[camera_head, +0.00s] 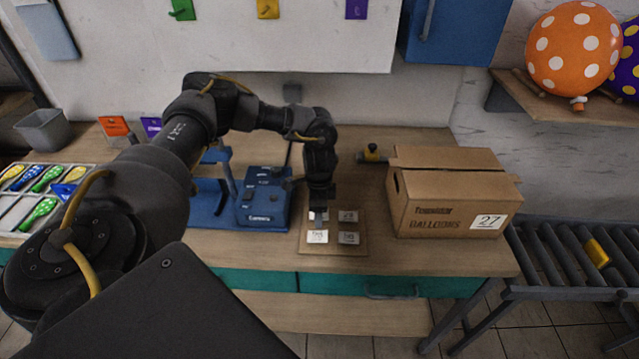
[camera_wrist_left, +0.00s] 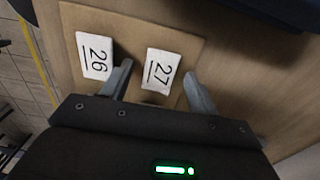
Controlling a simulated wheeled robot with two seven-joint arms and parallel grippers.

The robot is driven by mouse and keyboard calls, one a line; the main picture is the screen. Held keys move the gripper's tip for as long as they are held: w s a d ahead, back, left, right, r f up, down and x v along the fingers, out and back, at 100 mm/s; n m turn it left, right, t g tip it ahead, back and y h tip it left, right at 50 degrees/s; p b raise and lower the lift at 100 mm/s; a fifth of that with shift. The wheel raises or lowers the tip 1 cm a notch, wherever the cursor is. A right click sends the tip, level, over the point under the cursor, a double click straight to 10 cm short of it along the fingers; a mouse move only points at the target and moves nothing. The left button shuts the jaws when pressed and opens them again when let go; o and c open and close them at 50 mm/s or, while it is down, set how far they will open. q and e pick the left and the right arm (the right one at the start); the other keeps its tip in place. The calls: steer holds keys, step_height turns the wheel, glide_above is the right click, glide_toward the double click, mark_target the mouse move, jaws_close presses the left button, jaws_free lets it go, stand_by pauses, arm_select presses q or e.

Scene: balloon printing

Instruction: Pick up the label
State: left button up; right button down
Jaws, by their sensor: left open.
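A thin wooden board (camera_head: 333,249) lies on the table in the head view, with small square labels on it. The wrist view shows two white labels on the board (camera_wrist_left: 135,18), one reading 26 (camera_wrist_left: 94,55) and one reading 27 (camera_wrist_left: 161,71). My left gripper (camera_head: 319,208) points down over the board's back left label. In the wrist view my left gripper (camera_wrist_left: 159,69) is open, its fingers on either side of the 27 label; whether they touch it I cannot tell. The front left label (camera_head: 317,237) looks white; the two right ones (camera_head: 348,215) look grey. My right gripper is not in view.
A cardboard box (camera_head: 440,205) with a 27 label (camera_head: 488,222) stands right of the board. A blue machine (camera_head: 264,205) stands close to its left. A tray of balloons (camera_head: 40,205) is far left. A roller conveyor (camera_head: 575,255) is at the right.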

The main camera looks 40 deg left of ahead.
arm_select(q)
steer(key=c, duration=1.1)
steer(key=shift+o, duration=0.2)
steer(key=shift+r, duration=0.1)
